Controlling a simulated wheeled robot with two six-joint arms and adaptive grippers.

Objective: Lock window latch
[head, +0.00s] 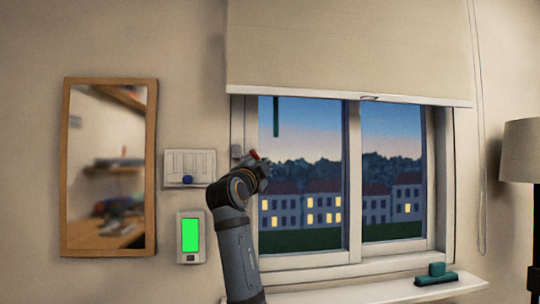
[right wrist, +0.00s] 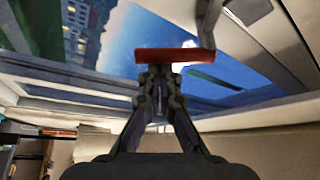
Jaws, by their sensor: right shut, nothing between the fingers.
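The window (head: 345,180) has white frames and two panes. A red bar (right wrist: 180,54), apparently the latch handle, lies across the view just beyond my right fingertips in the right wrist view. A small red piece (head: 253,154) also shows at the window's left side in the head view, beside a grey block (head: 237,152) on the frame. My right gripper (right wrist: 158,76) is shut and empty, its tips close to the red bar; I cannot tell whether they touch. In the head view my right arm hides part of this area. My left gripper is out of view.
A switch panel (head: 190,163) and a green-screened device (head: 190,235) are on the wall left of the arm, beside a wood-framed mirror (head: 68,170). A blind (head: 345,50) covers the window top. A teal object (head: 436,275) lies on the sill; a lamp (head: 521,150) stands right.

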